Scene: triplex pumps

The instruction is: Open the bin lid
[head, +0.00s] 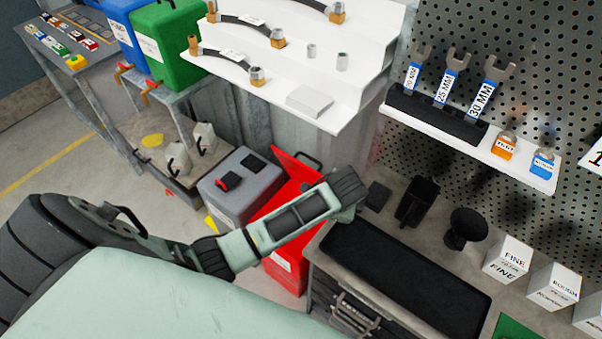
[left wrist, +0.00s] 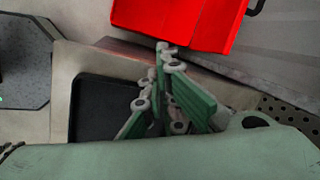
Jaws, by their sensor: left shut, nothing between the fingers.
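The red bin (head: 287,262) stands on the floor left of the workbench, and my left arm crosses in front of it. A bright red panel (head: 289,167), apparently its lid, shows tilted behind my wrist, with a black handle (head: 309,160) at its far edge. Red panels (left wrist: 190,22) also show at the top of the left wrist view. How far the lid is open is partly hidden. My left gripper (head: 346,213) is shut and empty over the bench's left corner, right of the bin and apart from the red panels. Its fingers (left wrist: 165,105) show in the wrist view. My right gripper is not in view.
A grey bin (head: 240,185) stands just left of the red one. A white shelf (head: 345,95) with hoses overhangs behind. The workbench (head: 335,240) carries a black mat (head: 400,275), black holders and white boxes (head: 508,259). A pegboard wall is behind it.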

